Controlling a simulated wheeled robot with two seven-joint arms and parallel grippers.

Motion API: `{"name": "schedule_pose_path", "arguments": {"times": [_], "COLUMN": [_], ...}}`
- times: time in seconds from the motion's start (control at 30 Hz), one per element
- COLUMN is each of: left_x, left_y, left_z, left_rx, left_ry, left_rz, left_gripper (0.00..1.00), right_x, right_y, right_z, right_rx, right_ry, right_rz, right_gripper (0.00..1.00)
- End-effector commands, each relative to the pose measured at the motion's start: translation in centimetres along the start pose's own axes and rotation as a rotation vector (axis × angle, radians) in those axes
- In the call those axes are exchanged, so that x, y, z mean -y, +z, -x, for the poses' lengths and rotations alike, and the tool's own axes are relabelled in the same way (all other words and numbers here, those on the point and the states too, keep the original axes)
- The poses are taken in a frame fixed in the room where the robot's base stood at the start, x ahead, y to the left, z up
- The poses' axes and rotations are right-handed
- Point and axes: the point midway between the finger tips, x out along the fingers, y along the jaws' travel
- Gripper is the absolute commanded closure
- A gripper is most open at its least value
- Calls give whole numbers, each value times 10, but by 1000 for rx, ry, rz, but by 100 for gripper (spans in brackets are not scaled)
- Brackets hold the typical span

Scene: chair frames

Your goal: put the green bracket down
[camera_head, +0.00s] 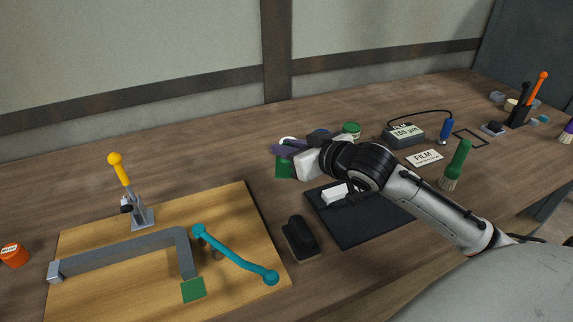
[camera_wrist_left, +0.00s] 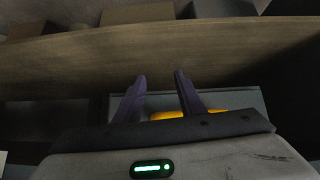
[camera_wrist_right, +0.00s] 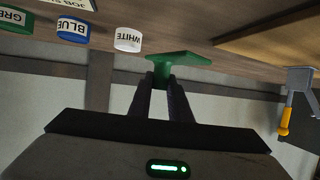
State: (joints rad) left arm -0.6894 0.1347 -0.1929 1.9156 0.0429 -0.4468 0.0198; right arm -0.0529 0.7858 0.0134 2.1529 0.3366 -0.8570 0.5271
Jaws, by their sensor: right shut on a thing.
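The green bracket (camera_head: 284,168) is at my right gripper (camera_head: 277,149), left of the jars, close to the bench top. In the right wrist view the bracket (camera_wrist_right: 178,60) shows a flat plate and a stem, and the right fingers (camera_wrist_right: 161,78) are shut on the stem. I cannot tell whether the plate touches the bench. My left gripper shows only in its wrist view (camera_wrist_left: 160,80); its fingers are apart with nothing seen held between them. The bench top (camera_head: 190,165) has bare wood left of the bracket.
A wooden board (camera_head: 105,302) at front left carries a grey chair frame (camera_head: 120,253), a green square (camera_head: 193,290), a teal bar (camera_head: 236,253) and a yellow-handled clamp (camera_head: 120,172). A black brush (camera_head: 300,238) and dark mat (camera_head: 365,230) lie near my right arm. Labelled jars (camera_wrist_right: 128,40) stand beside the bracket.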

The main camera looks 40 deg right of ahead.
Motion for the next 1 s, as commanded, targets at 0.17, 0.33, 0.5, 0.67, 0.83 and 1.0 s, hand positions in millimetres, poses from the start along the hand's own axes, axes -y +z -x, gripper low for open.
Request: {"name": "schedule_pose_path", "arguments": {"times": [0.17, 0.33, 0.5, 0.67, 0.83, 1.0], "left_x": [-2, -3, -4, -4, -3, -3], "left_y": [2, 2, -2, -6, -9, -8], "left_z": [-2, -4, -3, -3, -4, -5], "left_rx": [0, -4, -10, -18, -23, -21], "left_ry": [3, 5, 7, 7, 6, 6], "left_rz": [-2, -4, -5, -6, -6, -5], "left_gripper": [64, 64, 64, 64, 64, 64], "right_x": [0, 0, 0, 0, 0, 0], "right_y": [22, 45, 50, 49, 52, 52], "right_z": [-9, -19, -21, -21, -22, -22], "right_rx": [2, 1, -2, -2, -1, -1], "right_ry": [0, 0, 0, 0, 0, 0], "right_rz": [-3, -2, 0, 0, 0, 0], "right_gripper": [100, 100, 100, 100, 74, 64]}}
